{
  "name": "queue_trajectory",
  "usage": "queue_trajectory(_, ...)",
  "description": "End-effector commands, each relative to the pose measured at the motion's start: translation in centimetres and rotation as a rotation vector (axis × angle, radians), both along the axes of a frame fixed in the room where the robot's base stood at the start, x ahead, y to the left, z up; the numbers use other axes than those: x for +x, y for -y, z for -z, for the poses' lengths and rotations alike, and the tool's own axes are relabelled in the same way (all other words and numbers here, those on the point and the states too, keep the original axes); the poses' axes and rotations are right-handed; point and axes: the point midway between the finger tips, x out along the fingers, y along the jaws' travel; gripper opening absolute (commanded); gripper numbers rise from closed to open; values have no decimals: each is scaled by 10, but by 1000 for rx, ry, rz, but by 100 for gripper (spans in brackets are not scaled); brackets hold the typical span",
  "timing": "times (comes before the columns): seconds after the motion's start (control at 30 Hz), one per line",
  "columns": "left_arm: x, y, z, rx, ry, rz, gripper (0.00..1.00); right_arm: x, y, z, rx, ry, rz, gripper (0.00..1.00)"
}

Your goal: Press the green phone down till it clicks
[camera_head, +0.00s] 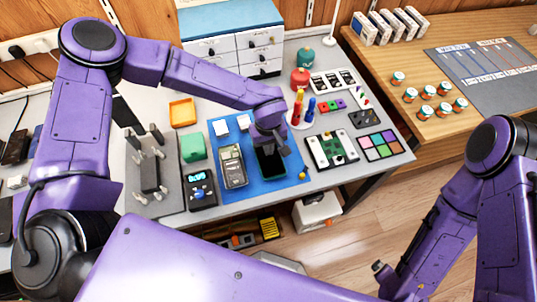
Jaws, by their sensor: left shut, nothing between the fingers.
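The green phone (271,166) lies on a blue mat (290,182). Its face looks dark, with a thin green edge. My left gripper (271,147) points down over the phone's upper end, shut, with nothing held. It hides that end of the phone, and I cannot tell whether the fingertips touch it. My right arm comes in at the lower right, away from the bench. A small dark end piece of it (379,268) shows near the bottom edge, but its fingers are not clear.
Left of the phone lies a grey opened device (233,167), then a black meter (202,193) and a green block (193,147). Right of it are a circuit board (331,150) and a colored tray (381,143). Red and blue bottles stand behind. A white drawer cabinet (230,45) is at the back.

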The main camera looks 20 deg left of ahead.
Motion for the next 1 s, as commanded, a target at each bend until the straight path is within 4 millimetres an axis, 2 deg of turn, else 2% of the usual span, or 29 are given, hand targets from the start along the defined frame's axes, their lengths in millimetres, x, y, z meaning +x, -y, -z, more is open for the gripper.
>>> queue_trajectory(1.0, 0, 0, 15, 0, 0, 0, 0, 0, 0, 6, 0, 0, 0, 100)
